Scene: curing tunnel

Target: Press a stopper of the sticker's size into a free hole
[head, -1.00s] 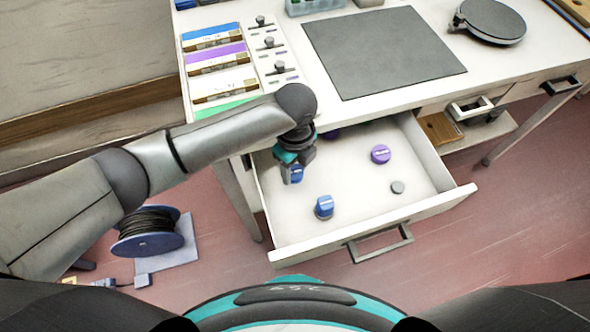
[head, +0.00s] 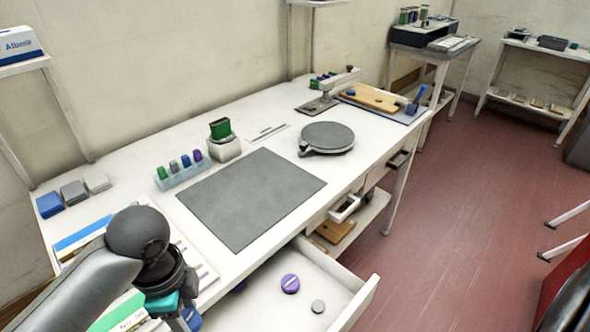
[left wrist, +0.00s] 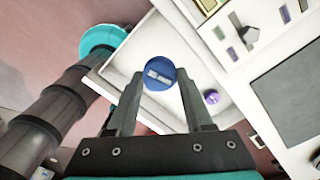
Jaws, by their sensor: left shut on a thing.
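My left gripper (left wrist: 157,100) is shut on a blue stopper (left wrist: 160,72) with a pale mark on its round top. In the left wrist view the stopper sits between the fingertips, above the open white drawer (left wrist: 140,95). In the head view the gripper is at the bottom left edge, largely cut off, with a bit of blue (head: 193,318) beside it. I cannot make out the sticker or a free hole. My right gripper is not in view.
The white bench holds a dark grey mat (head: 250,198), a round grey turntable (head: 327,137), a rack of coloured pegs (head: 183,177) and a white block with a green top (head: 224,147). A wooden board (head: 374,98) lies at the far end. The mat is clear.

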